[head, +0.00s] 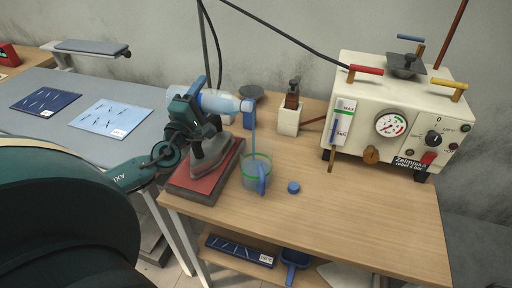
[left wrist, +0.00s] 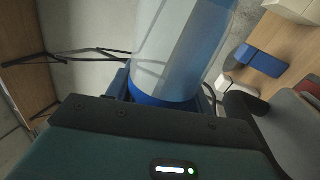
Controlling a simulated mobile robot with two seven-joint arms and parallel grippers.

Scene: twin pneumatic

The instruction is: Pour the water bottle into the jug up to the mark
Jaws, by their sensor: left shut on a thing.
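My left gripper (head: 192,104) is shut on the water bottle (head: 222,102), a clear blue-tinted bottle held on its side with its mouth to the right. A blue stream runs from the mouth down into the jug (head: 256,178). The jug is clear, with a blue handle and a green line around it, and stands upright on the wooden table. The water level against the line is too small to tell. In the left wrist view the bottle (left wrist: 180,45) rises from the gripper (left wrist: 165,98). A blue cap (head: 293,187) lies right of the jug. My right gripper is out of view.
An iron (head: 212,153) stands on a red pad (head: 200,185) just left of the jug. A cream steam generator (head: 395,125) with a gauge and a white holder (head: 290,120) stand behind. The wooden table's (head: 350,215) front right is clear. A grey ironing board (head: 60,115) is at left.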

